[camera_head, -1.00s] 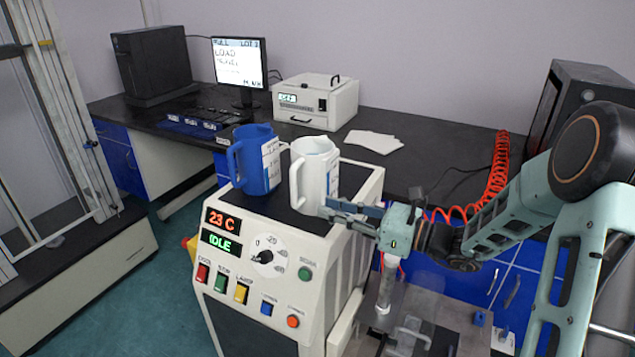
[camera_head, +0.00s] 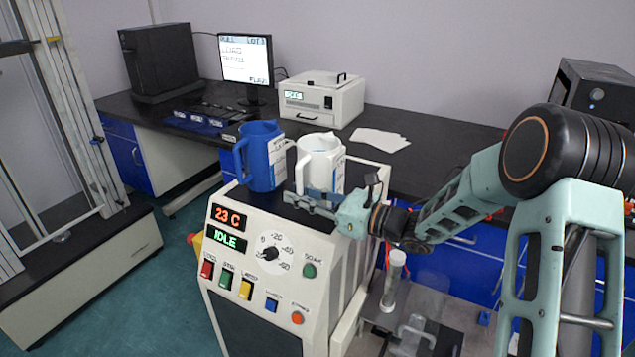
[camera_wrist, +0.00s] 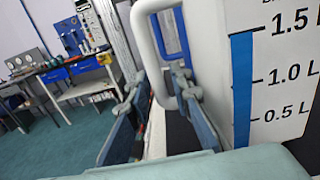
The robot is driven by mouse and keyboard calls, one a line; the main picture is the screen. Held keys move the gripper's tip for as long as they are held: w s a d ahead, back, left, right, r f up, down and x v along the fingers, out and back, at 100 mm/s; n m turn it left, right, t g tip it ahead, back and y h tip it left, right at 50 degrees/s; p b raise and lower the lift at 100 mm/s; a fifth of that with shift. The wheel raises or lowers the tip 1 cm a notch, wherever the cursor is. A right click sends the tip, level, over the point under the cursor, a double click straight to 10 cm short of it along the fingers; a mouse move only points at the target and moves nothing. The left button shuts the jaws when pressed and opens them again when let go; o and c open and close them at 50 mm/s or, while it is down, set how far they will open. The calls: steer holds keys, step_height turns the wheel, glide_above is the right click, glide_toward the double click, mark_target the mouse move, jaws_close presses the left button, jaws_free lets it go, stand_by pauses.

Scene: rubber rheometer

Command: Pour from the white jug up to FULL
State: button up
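The white jug (camera_head: 323,168) stands upright on top of the cream machine, its handle (camera_head: 302,172) toward the left. In the wrist view its white wall (camera_wrist: 275,60) fills the right side, with marks 0.5 L, 1.0 L and 1.5 L and a blue level strip (camera_wrist: 241,90). My gripper (camera_head: 305,198) is low in front of the jug at the handle side. In the wrist view my gripper (camera_wrist: 160,95) is open, and the white handle (camera_wrist: 146,35) reaches down between its fingers, nearer the right one. I cannot tell whether they touch. No FULL mark is readable on a vessel.
A blue jug (camera_head: 260,158) stands close left of the white jug. The machine's front panel (camera_head: 265,250) shows 23 C and IDLE. A clear tube with a white top (camera_head: 392,282) stands right of the machine, below my arm. White sheets (camera_head: 380,141) lie on the black bench.

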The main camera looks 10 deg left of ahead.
jaws_close()
steer(key=shift+r, duration=0.2)
steer(key=shift+r, duration=0.1)
